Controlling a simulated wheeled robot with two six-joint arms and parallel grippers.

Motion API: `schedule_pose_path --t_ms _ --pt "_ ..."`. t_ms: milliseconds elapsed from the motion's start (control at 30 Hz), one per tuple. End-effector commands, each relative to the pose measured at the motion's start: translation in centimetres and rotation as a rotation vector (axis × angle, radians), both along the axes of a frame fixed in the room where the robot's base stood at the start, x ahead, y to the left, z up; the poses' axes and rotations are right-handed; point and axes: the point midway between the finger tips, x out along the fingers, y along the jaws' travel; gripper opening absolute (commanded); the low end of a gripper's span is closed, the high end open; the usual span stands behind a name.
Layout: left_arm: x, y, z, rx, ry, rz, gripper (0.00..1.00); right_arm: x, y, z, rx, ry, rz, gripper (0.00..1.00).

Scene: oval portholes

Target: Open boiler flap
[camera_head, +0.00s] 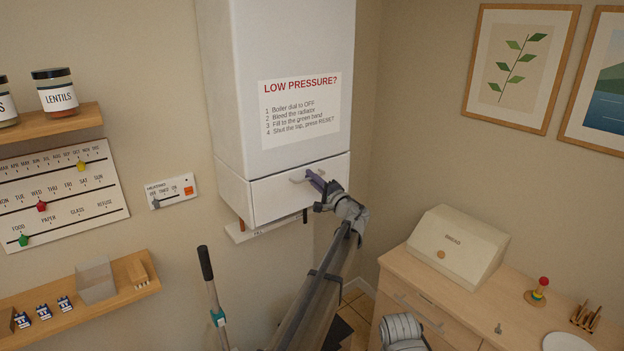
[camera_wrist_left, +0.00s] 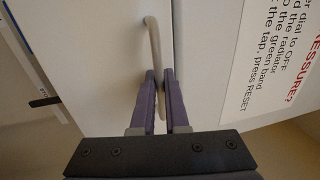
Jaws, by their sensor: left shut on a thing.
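The boiler (camera_head: 283,60) is a tall white cabinet on the wall. Its flap (camera_head: 275,197) is the lower white panel, and it looks closed, with a thin seam along its top. A pale bar handle (camera_head: 297,179) is fixed near the flap's upper edge. My left gripper (camera_head: 313,177) is at the handle, coming from the lower right. In the left wrist view, the purple fingers (camera_wrist_left: 160,80) are shut around one end of the handle (camera_wrist_left: 153,40). The space behind the flap is hidden.
Left of the boiler are a heating panel (camera_head: 171,191), a slider board (camera_head: 60,195) and two shelves. A dark-gripped pole (camera_head: 207,264) stands below. A counter with a bread bin (camera_head: 457,247) is at right. The air before the flap is clear except for my arm.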

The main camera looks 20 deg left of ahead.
Motion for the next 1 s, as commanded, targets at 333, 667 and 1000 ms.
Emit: schedule_pose_path --t_ms 333,667,1000 --pt "-0.3 -0.3 -0.6 0.026 -0.019 0.002 0.0 0.0 0.0 -1.3 0.0 0.0 0.0 0.5" --pt "-2.1 -2.5 -2.7 0.188 -0.147 0.0 0.0 0.0 0.0 -7.7 0.0 0.0 -0.002 0.5" --pt "-4.1 -5.1 -5.4 0.232 -0.181 0.001 0.0 0.0 0.0 -11.5 0.0 0.0 -0.003 0.5"
